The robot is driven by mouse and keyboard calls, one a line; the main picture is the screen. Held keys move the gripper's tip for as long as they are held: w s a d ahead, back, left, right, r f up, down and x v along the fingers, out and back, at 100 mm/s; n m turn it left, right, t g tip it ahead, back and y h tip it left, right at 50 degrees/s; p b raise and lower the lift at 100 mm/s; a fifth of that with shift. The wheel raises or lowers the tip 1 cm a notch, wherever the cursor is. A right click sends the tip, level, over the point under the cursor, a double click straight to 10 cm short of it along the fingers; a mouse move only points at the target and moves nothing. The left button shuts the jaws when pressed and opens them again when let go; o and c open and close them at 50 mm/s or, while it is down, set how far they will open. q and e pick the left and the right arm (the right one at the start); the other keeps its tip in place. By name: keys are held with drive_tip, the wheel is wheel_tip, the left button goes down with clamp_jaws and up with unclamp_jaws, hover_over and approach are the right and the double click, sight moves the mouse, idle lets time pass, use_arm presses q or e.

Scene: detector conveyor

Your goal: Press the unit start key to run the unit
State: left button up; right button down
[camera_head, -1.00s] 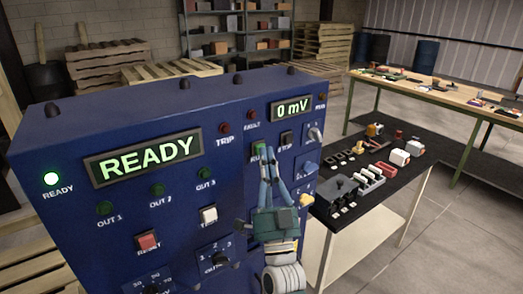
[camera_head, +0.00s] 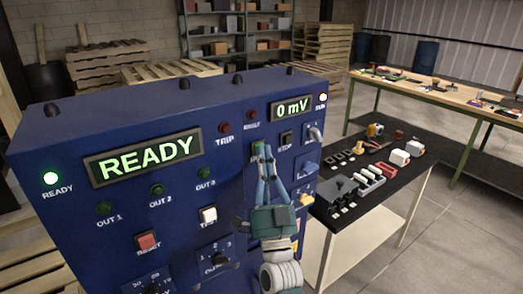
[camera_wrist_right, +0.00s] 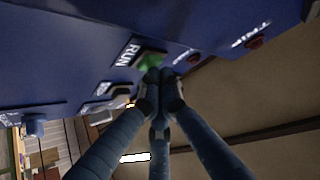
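The blue unit (camera_head: 60,130) has a green key (camera_head: 258,147), mostly hidden by my fingers in the head view. In the right wrist view the green key (camera_wrist_right: 151,60) sits beside the label RUN. My right gripper (camera_head: 264,152) is shut and empty, its fingertips together at the green key and seemingly touching it. The fingertips also show against the key's edge in the right wrist view (camera_wrist_right: 160,77). A lamp (camera_head: 322,97) at the unit's top right is lit white. The left display (camera_head: 145,158) reads READY; the right display (camera_head: 291,107) reads 0 mV. My left gripper is out of view.
A dark STOP key (camera_head: 286,137) sits just right of the green key, with knobs below it. A red key (camera_head: 147,241) and a white key (camera_head: 208,215) are lower left. A black-topped table (camera_head: 408,180) with small parts stands right of the unit.

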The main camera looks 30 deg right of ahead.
drive_tip(key=shift+s, duration=0.9)
drive_tip(key=s, duration=0.1)
drive_tip(key=s+p, duration=0.1)
drive_tip(key=s, duration=0.3)
drive_tip(key=shift+d, duration=0.25)
drive_tip(key=shift+w, duration=0.1)
idle(0.5)
